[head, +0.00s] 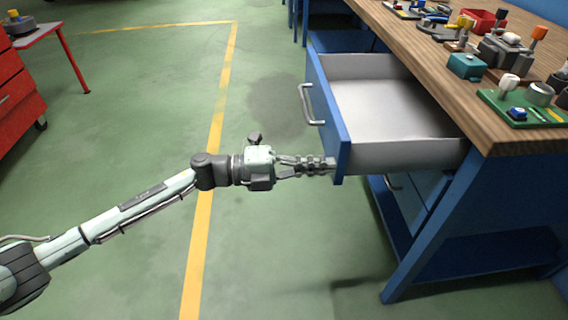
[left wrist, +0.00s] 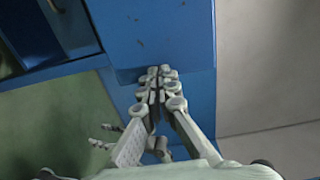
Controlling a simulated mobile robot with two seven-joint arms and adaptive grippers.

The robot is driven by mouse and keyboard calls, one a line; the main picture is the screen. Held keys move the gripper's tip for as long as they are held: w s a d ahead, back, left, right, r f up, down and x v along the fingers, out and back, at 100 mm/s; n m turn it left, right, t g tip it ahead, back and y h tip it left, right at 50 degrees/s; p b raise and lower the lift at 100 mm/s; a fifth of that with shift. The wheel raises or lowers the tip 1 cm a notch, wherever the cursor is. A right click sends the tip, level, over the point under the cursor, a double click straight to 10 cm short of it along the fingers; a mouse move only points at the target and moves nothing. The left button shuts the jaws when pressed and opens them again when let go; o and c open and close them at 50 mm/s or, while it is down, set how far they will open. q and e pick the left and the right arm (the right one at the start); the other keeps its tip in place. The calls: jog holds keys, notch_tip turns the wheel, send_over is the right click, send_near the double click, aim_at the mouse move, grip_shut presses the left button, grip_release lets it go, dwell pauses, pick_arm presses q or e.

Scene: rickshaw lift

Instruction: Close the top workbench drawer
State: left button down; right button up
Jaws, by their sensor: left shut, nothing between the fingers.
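The top workbench drawer (head: 400,155) is pulled well out of the blue workbench (head: 440,222) in the head view. Its inside is grey and empty where it shows. Its blue front panel (head: 326,106) carries a grey bar handle (head: 308,105). My left gripper (head: 330,165) is shut and empty, at the lower near corner of the drawer front, below the handle. In the left wrist view my shut fingertips (left wrist: 157,76) lie over the edge of the blue panel (left wrist: 150,30); I cannot tell whether they touch it. My right gripper is not in view.
The wooden worktop (head: 430,50) holds a green board (head: 525,108), a teal box (head: 467,66), a red bin (head: 483,20) and other small parts. A lower drawer (head: 408,195) sits beneath. A red cabinet (head: 18,90) stands far left. The green floor between is clear.

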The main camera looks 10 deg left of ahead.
pick_arm(q)
send_near(447, 157)
jog(key=x, duration=0.2)
jog(key=b+x, duration=0.1)
jog(key=x, duration=0.2)
jog(key=s+b+x, duration=0.1)
jog(key=x, duration=0.2)
jog(key=shift+w+d+r, duration=0.1)
jog(key=shift+d+r, duration=0.1)
jog(key=shift+w+d, duration=0.15)
jog(key=shift+d, duration=0.3)
jog(key=shift+r, duration=0.2)
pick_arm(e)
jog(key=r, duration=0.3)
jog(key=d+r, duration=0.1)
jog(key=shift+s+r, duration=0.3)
